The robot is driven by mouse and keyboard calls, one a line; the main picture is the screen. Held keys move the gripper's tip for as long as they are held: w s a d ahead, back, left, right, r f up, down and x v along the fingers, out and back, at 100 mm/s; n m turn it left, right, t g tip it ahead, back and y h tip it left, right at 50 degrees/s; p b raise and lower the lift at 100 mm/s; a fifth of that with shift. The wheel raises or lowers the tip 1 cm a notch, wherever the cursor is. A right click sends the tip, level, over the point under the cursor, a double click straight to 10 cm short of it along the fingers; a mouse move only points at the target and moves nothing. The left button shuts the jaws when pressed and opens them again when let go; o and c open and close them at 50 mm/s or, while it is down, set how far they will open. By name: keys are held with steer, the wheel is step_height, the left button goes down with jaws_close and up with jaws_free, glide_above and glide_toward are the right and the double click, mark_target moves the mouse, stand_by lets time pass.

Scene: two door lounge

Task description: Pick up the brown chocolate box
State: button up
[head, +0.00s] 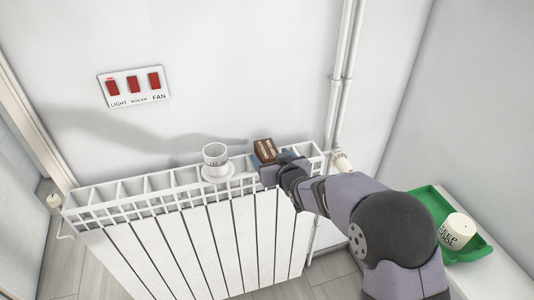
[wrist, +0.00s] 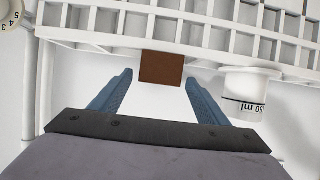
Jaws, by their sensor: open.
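The brown chocolate box (head: 265,149) sits on top of the white radiator (head: 185,245), near its right end. In the wrist view the brown box (wrist: 161,67) shows as a plain brown face between and just beyond my fingertips. My gripper (wrist: 159,78) is open and empty, with one blue finger to each side of the box's line. In the head view my gripper (head: 277,168) is right at the box and partly covers its lower part. I cannot tell whether a finger touches it.
A white cup (head: 215,153) stands on the radiator left of the box, close to one finger's side in the wrist view (wrist: 243,95). White pipes (head: 342,80) rise behind the right end. A green tray (head: 468,249) holds a white container (head: 457,233) at right. A switch panel (head: 134,86) is on the wall.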

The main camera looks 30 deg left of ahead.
mark_target(267, 152)
steer(key=shift+p+x, duration=1.1)
steer(key=shift+x, duration=1.4)
steer(key=shift+f, duration=0.1)
steer(key=shift+c, duration=0.4)
steer(key=c, duration=1.2)
steer(key=shift+o, duration=0.2)
step_height(267, 152, up, 10)
steer(key=shift+r+b, duration=0.1)
steer(key=shift+b, duration=0.5)
